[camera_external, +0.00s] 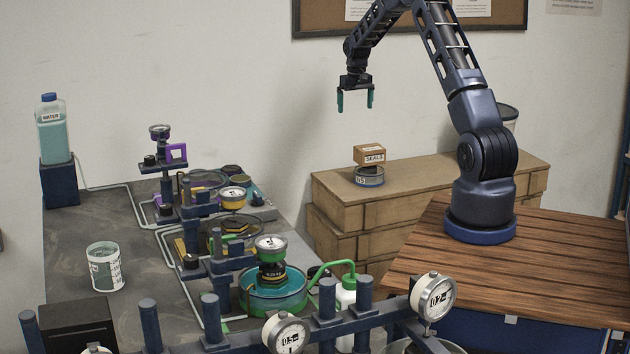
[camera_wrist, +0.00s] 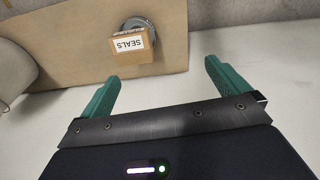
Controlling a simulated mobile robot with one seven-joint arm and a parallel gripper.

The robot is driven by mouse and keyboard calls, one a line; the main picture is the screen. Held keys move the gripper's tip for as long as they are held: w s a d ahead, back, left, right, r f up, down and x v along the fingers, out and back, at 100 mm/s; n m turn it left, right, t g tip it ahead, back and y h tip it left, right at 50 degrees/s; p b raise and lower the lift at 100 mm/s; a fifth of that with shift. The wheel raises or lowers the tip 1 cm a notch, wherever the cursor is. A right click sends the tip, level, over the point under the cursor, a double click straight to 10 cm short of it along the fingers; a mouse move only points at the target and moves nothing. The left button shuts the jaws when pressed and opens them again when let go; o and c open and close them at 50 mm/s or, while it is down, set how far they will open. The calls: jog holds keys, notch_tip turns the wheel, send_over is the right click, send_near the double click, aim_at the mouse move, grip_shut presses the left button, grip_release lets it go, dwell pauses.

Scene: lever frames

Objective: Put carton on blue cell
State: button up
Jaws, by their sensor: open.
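The carton (camera_external: 369,155) is a small brown box with a white SEALS label. It rests on a round grey-blue tin (camera_external: 369,177) on the wooden drawer unit. My gripper (camera_external: 356,102) is open and empty, pointing down above the carton and slightly left of it, clear of it. In the wrist view the carton (camera_wrist: 132,48) shows beyond the fingertips, nearer the left finger. A teal round dish (camera_external: 303,299) on the bench holds a dark weight with a gauge on top. Farther dishes are partly hidden by frames, and I cannot tell which place is the blue cell.
The wooden drawer unit (camera_external: 430,175) has free room around the tin. The grey bench (camera_external: 75,250) is crowded with lever posts and gauges.

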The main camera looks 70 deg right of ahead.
jog(key=a+r+n+t, duration=0.1)
jog(key=a+r, duration=0.9)
jog(key=a, duration=0.3)
jog(key=a+r+n, duration=0.2)
jog(key=a+r, duration=0.9)
jog(key=a, duration=0.3)
jog(key=s+a+r+n+t, duration=0.1)
jog(key=s+a+r, duration=0.2)
jog(key=s+a, duration=0.35)
jog(key=s+a+r+n+t, duration=0.1)
jog(key=s+a+r, duration=0.25)
jog(key=a, duration=0.65)
jog(key=s+a+f+n, duration=0.1)
jog(key=s+a, duration=0.7)
jog(key=s, duration=0.3)
jog(key=s+a+n+t, duration=0.1)
jog(key=s+a+n, duration=0.1)
jog(key=s+a, duration=0.6)
jog(key=s, duration=0.3)
jog(key=shift+f, duration=0.4)
